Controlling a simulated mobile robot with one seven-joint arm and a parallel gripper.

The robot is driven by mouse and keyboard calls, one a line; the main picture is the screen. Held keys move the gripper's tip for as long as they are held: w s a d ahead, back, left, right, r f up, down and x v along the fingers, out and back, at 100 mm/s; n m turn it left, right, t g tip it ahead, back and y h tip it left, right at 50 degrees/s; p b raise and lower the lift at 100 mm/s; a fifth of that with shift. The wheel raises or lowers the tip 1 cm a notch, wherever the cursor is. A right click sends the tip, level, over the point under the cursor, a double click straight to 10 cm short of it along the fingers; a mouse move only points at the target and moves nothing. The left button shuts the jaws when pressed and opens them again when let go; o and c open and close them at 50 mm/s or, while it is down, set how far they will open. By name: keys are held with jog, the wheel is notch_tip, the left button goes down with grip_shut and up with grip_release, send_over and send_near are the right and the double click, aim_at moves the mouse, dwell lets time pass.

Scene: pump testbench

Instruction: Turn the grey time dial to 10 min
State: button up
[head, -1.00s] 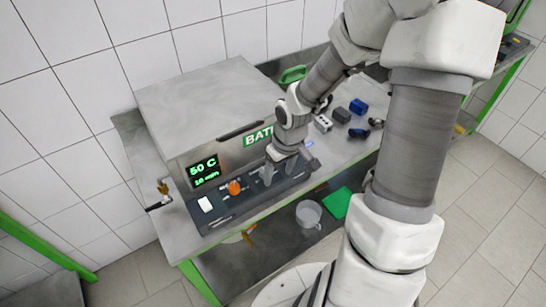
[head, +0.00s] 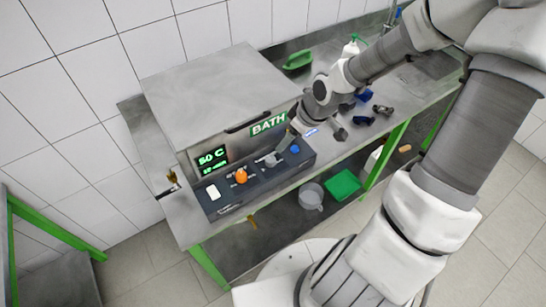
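The grey time dial (head: 271,160) sits on the dark control panel of the bath, between an orange dial (head: 241,176) and a blue button (head: 295,149). Its pointer is too small to read. The green display (head: 212,160) shows 50 C on top; the minutes line below is too blurred to read surely. My gripper (head: 314,137) is to the right of the grey dial, apart from it, near the panel's right end. Its fingers appear spread, with nothing seen between them.
The bath housing (head: 205,85) stands on the bench behind the panel. A white switch (head: 213,192) is at the panel's left. A blue block (head: 365,96) and dark parts (head: 383,109) lie on the bench to the right. A bucket (head: 311,194) and green tray (head: 343,185) are below.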

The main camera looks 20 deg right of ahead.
aim_at(272, 159)
jog(key=b+x, duration=0.4)
jog(key=x, duration=1)
jog(key=shift+f, duration=0.3)
grip_shut()
